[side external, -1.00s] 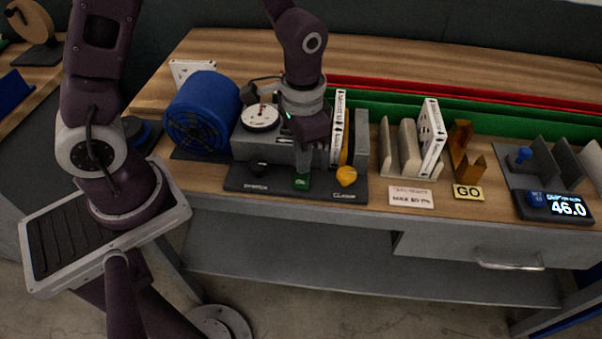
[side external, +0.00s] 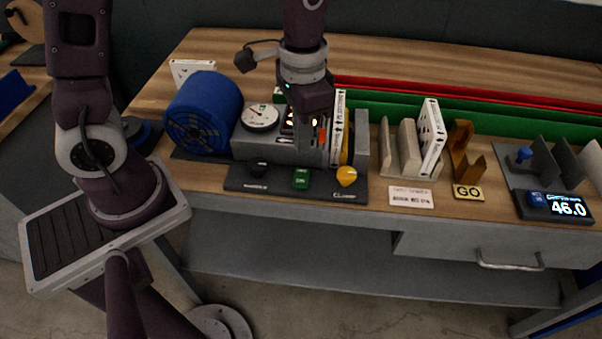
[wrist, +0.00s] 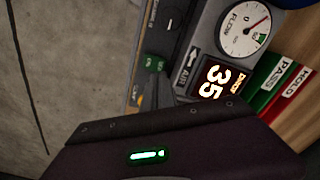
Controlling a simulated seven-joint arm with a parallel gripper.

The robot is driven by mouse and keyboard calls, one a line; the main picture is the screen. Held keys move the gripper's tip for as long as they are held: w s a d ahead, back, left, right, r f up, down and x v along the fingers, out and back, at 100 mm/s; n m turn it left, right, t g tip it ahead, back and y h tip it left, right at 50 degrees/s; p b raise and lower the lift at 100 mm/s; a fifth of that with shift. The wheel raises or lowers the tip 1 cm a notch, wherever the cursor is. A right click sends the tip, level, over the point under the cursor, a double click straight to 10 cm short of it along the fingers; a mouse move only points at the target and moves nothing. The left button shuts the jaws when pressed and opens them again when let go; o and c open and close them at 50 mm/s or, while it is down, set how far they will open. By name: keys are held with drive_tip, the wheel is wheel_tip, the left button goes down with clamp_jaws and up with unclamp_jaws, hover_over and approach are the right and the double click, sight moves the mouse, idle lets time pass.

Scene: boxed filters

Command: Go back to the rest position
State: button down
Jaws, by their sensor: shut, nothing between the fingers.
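My gripper (side external: 305,135) is in the side view, pointing down in front of the grey test unit (side external: 245,147), above its front panel. Its fingers are together and hold nothing. They are apart from the green ON button (side external: 300,178) below them. The wrist view also shows the green button (wrist: 155,63), a lit display (wrist: 214,80) reading 35 and the FLOW gauge (wrist: 243,25). My gripper partly hides the display in the side view.
A blue round filter or fan unit (side external: 203,112) stands left of the test unit. A white boxed filter (side external: 338,128) stands at its right. A slotted rack (side external: 407,148) holds another white box (side external: 431,138). A scale readout (side external: 567,207) shows 46.0. Red and green bins run behind.

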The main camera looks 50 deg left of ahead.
drive_tip(key=shift+r, duration=0.5)
drive_tip(key=shift+r, duration=0.1)
drive_tip(key=s+a+r+n+t, duration=0.1)
drive_tip(key=s+a+r+t, duration=0.1)
drive_tip(key=s+r, duration=0.4)
drive_tip(key=s+a+r+n+t, duration=0.2)
drive_tip(key=s+r+t, duration=0.1)
drive_tip(key=s+r, duration=0.3)
drive_tip(key=shift+s+a+r+t, duration=0.25)
drive_tip(key=shift+s+r+t, duration=0.1)
drive_tip(key=shift+s, duration=0.7)
drive_tip(key=shift+w, duration=0.1)
